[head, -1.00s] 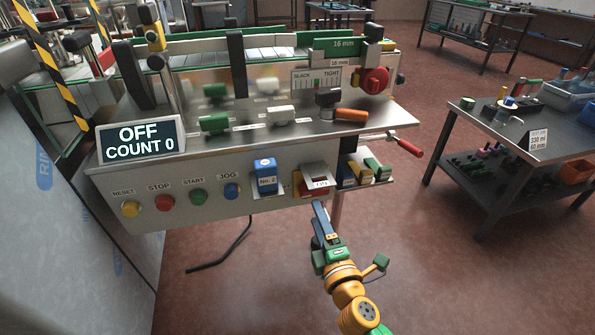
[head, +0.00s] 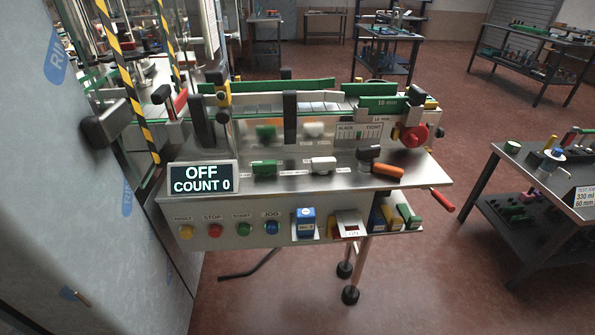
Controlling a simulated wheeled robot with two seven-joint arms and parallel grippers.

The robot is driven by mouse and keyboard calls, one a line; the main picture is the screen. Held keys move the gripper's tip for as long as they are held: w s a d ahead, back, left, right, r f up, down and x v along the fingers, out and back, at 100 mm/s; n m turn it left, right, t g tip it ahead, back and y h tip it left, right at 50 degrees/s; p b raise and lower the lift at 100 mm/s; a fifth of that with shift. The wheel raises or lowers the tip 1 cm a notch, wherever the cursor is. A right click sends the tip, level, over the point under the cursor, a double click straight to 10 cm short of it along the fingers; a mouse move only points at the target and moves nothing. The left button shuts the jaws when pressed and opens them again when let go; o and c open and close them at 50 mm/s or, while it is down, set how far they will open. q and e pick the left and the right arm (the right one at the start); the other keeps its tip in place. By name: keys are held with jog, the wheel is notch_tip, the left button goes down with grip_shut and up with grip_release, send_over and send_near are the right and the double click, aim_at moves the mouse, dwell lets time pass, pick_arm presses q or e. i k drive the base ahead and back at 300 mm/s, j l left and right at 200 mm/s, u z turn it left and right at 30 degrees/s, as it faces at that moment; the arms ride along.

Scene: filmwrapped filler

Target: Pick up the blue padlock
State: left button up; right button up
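A blue block with a pale label reading like "No. 2" (head: 305,223) sits on a small ledge at the front panel of the machine, right of the round buttons. A second, darker blue piece (head: 377,218) stands in a small side tray beside yellow and green pieces. No shackle is clear on either, so I cannot tell for certain which one is the padlock. Neither of my grippers is in this view.
The metal machine (head: 300,182) has a display (head: 203,178) reading OFF, COUNT 0. A red-handled lever (head: 442,200) sticks out at its right. A dark workbench (head: 540,195) stands right. Floor in front is open.

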aim_at(305, 218)
jog(key=k+j, duration=0.2)
jog(key=j, duration=0.15)
jog(key=k+j, duration=0.2)
jog(key=j, duration=0.2)
jog(key=k+j, duration=0.2)
jog(key=j, duration=0.15)
jog(key=k+j, duration=0.2)
jog(key=j, duration=0.2)
jog(key=k+u, duration=0.05)
